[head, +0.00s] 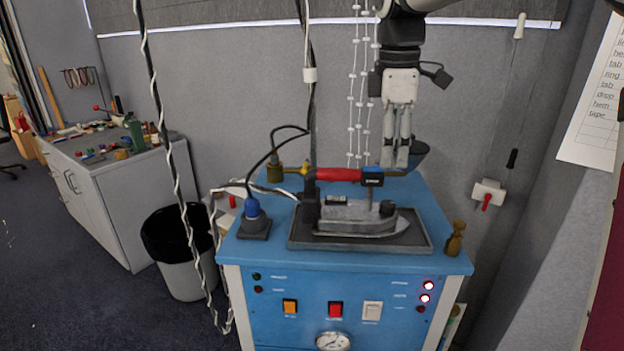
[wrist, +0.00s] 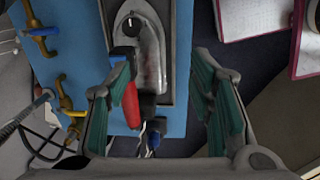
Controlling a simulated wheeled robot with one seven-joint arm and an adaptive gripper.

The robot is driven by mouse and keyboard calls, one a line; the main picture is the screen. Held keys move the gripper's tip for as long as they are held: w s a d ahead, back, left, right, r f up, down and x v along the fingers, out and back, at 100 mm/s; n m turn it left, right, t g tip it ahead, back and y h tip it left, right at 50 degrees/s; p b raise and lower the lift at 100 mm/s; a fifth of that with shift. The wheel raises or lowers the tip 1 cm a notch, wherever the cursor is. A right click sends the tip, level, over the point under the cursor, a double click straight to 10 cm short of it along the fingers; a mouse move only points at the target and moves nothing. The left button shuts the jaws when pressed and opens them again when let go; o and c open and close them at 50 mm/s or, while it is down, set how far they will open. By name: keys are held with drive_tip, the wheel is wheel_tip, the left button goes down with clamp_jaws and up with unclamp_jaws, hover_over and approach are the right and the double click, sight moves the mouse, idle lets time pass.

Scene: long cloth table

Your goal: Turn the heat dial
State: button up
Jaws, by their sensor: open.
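The steam iron (head: 360,222) rests on a dark tray (head: 418,244) on the blue station, its red handle (head: 338,174) on top. A small dark dial (head: 388,208) sits near its nose; it also shows in the wrist view (wrist: 131,24) with a white mark. I cannot read its setting. My gripper (head: 395,160) hangs fingers-down above the back right of the station, behind the iron, apart from the dial. In the wrist view my gripper (wrist: 163,85) is open and empty, its green-padded fingers wide apart, with the iron between and beyond them.
Brass valves (head: 274,171) and hoses stand at the back left of the station. A blue plug fitting (head: 253,210) sits left of the iron. A brass bottle-like piece (head: 456,238) stands at the right edge. Twisted cables hang at left. Lit red lamps (head: 427,285) show on the front panel.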

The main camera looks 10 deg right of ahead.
sight(388, 203)
drive_tip(key=w+d+f+n, duration=0.1)
drive_tip(key=w+d+n, duration=0.3)
drive_tip(key=w, duration=0.2)
drive_tip(key=shift+g+y, duration=0.3)
drive_tip(key=shift+y, duration=0.1)
drive_tip(key=f, duration=0.4)
drive_tip(key=f+p, duration=0.1)
drive_tip(key=f, duration=0.4)
drive_tip(key=f+p, duration=0.1)
drive_tip(key=f, duration=0.4)
drive_tip(key=shift+s, duration=0.25)
drive_tip(key=shift+r, duration=0.1)
drive_tip(key=shift+a+m, duration=0.1)
drive_tip(key=shift+m, duration=0.2)
clamp_jaws()
